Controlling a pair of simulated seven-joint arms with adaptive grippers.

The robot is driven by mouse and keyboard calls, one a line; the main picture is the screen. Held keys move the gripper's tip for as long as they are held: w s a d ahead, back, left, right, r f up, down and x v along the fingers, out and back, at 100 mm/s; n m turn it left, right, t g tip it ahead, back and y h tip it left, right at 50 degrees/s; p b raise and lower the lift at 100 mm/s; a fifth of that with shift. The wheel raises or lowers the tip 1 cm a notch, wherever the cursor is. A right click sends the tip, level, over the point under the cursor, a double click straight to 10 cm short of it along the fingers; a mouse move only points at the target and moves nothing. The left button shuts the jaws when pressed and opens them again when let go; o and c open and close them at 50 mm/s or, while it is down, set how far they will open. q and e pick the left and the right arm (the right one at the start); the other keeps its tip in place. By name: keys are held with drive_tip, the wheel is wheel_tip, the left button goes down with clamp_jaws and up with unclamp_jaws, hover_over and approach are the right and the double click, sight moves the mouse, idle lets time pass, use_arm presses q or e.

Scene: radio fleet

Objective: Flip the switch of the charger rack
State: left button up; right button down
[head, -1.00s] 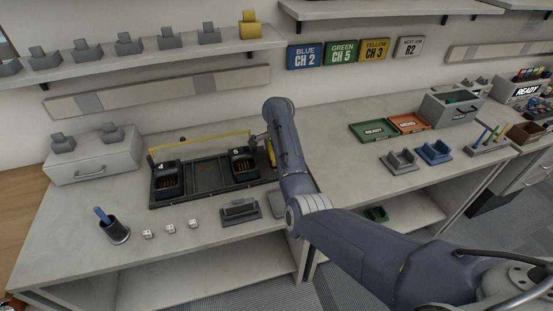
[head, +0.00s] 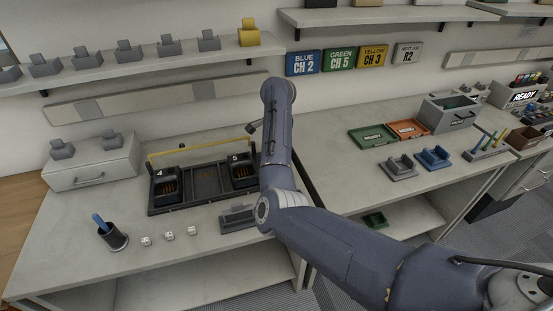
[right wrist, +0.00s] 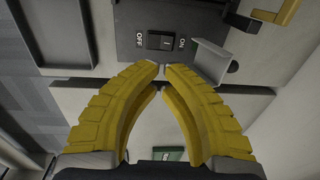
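The charger rack (head: 207,182) is a dark tray on the left bench with chargers numbered 4 (head: 166,186) and 5 (head: 242,174) and a yellow bar along its back. In the right wrist view its dark panel (right wrist: 128,22) carries a black rocker switch (right wrist: 160,41) between the labels OFF and ON. A grey bent flap (right wrist: 210,60) stands to the right of the switch. My right gripper (right wrist: 160,68) has yellow fingers with tips almost together, nothing between them, just below the switch in that view. In the head view my right arm hides this gripper. My left gripper is out of view.
A grey cradle (head: 238,219) sits in front of the rack, partly behind my arm. Green (head: 372,136) and orange (head: 408,129) trays lie to the right. A shelf (head: 140,60) overhangs behind.

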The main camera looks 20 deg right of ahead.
drive_tip(key=shift+s+r, duration=0.15)
drive_tip(key=shift+r, duration=1.45)
drive_tip(key=shift+s+r+t, duration=0.95)
drive_tip(key=shift+r+t, duration=0.15)
drive_tip(key=shift+d+f, duration=0.1)
drive_tip(key=shift+f, duration=0.05)
drive_tip(key=x, duration=1.3)
drive_tip(key=shift+w+f, duration=0.15)
drive_tip(key=shift+f, duration=0.2)
